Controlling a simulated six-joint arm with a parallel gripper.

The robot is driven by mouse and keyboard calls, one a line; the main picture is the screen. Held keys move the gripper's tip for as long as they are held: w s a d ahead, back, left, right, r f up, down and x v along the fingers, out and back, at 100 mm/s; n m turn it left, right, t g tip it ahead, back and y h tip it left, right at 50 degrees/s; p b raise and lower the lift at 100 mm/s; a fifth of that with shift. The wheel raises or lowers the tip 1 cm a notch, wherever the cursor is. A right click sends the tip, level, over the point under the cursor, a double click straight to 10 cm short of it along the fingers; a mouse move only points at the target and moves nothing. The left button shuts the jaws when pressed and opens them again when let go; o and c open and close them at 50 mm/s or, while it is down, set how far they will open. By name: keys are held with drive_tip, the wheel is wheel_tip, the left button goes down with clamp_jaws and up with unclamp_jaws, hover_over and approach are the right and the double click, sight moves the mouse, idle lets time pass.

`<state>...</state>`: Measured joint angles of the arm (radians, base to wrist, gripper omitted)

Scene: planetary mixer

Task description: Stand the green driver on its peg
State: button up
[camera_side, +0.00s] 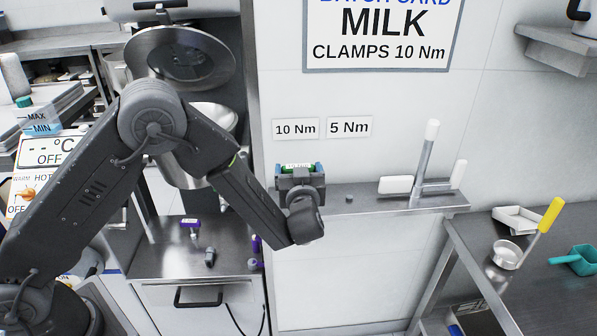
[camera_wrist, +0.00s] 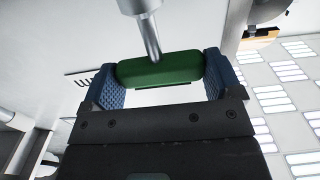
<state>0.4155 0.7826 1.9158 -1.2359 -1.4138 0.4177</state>
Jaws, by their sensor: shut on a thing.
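The green driver (camera_side: 299,167) is between the jaws of my gripper (camera_side: 300,172), above the left end of the wall shelf (camera_side: 400,199). In the wrist view its green handle (camera_wrist: 160,70) lies crosswise between the blue pads of my gripper (camera_wrist: 165,80), which is shut on it. A metal shaft runs from the handle toward the top of that view, into a grey cylindrical part. A small dark stub (camera_side: 349,198), perhaps a peg, stands on the shelf right of my gripper. The shelf just below and behind my gripper is partly hidden.
Labels "10 Nm" (camera_side: 296,128) and "5 Nm" (camera_side: 349,127) are on the wall above the shelf. A tall white-topped post (camera_side: 425,150) rises from the shelf's right part. A purple-handled tool (camera_side: 190,223) and small grey parts are on the lower steel counter (camera_side: 165,262).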

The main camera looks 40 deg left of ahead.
drive_tip(key=shift+f, duration=0.9)
drive_tip(key=o, duration=0.8)
drive_tip(key=shift+d, duration=0.1)
drive_tip(key=v, duration=1.3)
drive_tip(key=shift+s+d+r, duration=0.1)
drive_tip(key=shift+s+d, duration=0.1)
drive_tip(key=shift+s, duration=0.1)
